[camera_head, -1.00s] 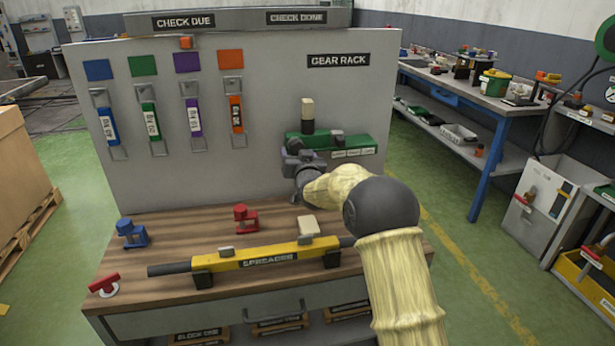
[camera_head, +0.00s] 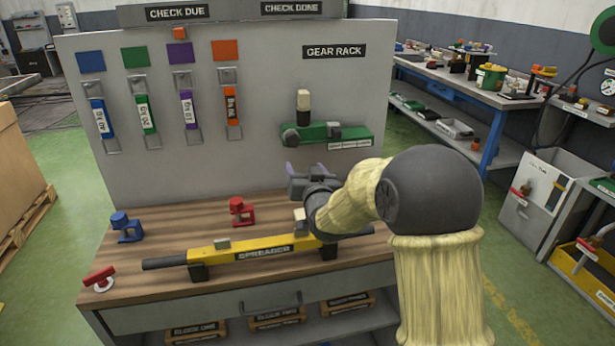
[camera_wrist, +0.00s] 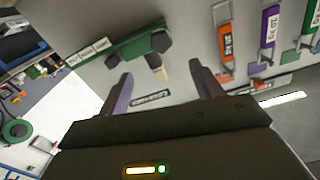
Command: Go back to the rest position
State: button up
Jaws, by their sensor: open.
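My gripper (camera_head: 305,170) is in front of the grey upright panel (camera_head: 260,110), above the right part of the wooden bench top and below the green gear rack unit. In the wrist view my gripper (camera_wrist: 160,85) shows two purple-grey fingers standing wide apart with nothing between them. The green gear rack unit (camera_head: 345,135) with its cream-topped black lever (camera_head: 303,108) is on the panel, apart from the fingers. My forearm hides part of the bench's right end.
A yellow spreader bar (camera_head: 235,248) lies along the bench, with a red clamp (camera_head: 241,212) and blue clamp (camera_head: 126,227) behind it. A red T-handle (camera_head: 98,279) is at the front left. Coloured tags (camera_head: 145,115) hang on the panel.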

jog(key=shift+v, duration=1.1)
jog(key=s+d+f+g+h, duration=0.3)
jog(key=s+d+f+g, duration=0.4)
jog(key=s+d+f, duration=0.25)
jog(key=s+d+f+g+h, duration=0.1)
jog(key=s+d+f+g, duration=0.15)
jog(key=s, duration=0.45)
jog(key=s+d+f+m+g, duration=0.1)
jog(key=s+d+f+g, duration=0.2)
jog(key=s, duration=0.4)
jog(key=s+d+f+g+h, duration=0.15)
jog(key=s+d, duration=0.25)
jog(key=s, duration=0.4)
notch_tip(320, 180, up, 21)
jog(key=p, duration=2)
jog(key=shift+w+a+g, duration=0.25)
jog(key=shift+w+g, duration=0.1)
jog(key=shift+g, duration=0.05)
